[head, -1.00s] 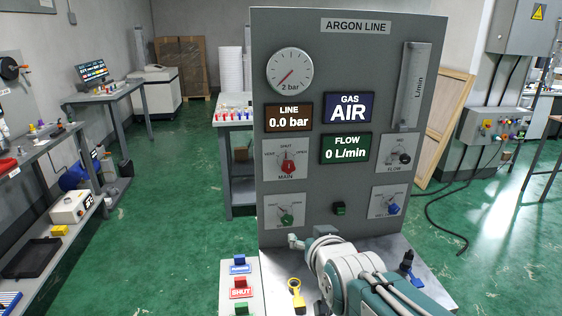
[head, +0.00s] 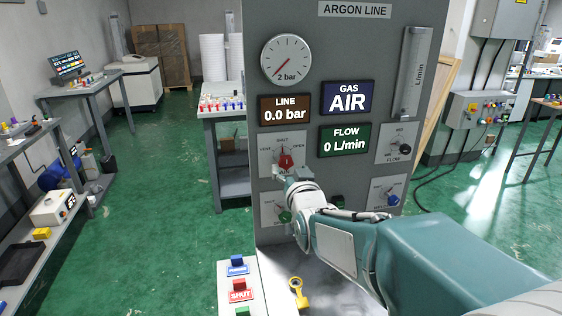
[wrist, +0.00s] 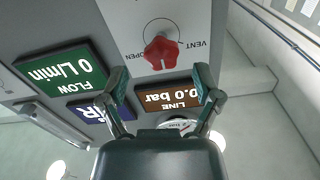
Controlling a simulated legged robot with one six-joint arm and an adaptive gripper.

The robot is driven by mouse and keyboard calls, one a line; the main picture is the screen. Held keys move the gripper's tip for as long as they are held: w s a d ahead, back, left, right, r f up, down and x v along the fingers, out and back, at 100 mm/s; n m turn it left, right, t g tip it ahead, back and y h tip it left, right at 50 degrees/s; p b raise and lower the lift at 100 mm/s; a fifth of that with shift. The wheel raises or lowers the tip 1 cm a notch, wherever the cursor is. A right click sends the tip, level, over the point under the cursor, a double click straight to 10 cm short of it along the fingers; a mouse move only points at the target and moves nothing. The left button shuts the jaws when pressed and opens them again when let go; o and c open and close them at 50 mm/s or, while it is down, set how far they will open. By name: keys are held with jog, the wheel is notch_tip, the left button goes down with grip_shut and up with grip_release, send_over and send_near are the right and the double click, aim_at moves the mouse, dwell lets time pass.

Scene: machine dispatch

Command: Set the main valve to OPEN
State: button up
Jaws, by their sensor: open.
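The main valve is a red knob (head: 285,160) on the panel's left side, between VENT and OPEN marks, with SHUT above. Its pointer looks to be up, toward SHUT. The wrist view is upside down and shows the red knob (wrist: 162,53) with OPEN at left and VENT at right. My gripper (wrist: 160,73) is open, its two fingers spread to either side just short of the knob, with nothing held. In the head view my gripper (head: 282,174) is just below the knob and covers part of its plate. Contact cannot be told.
The panel's LINE display (head: 285,109) reads 0.0 bar, GAS (head: 348,98) reads AIR and FLOW (head: 345,141) reads 0 L/min. A green knob (head: 284,216) sits below, a blue knob (head: 393,200) right. A yellow key-like part (head: 298,292) lies on the ledge.

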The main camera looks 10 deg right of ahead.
aim_at(287, 164)
jog(key=shift+w+a, duration=0.15)
jog(key=shift+w, duration=1.8)
grip_shut()
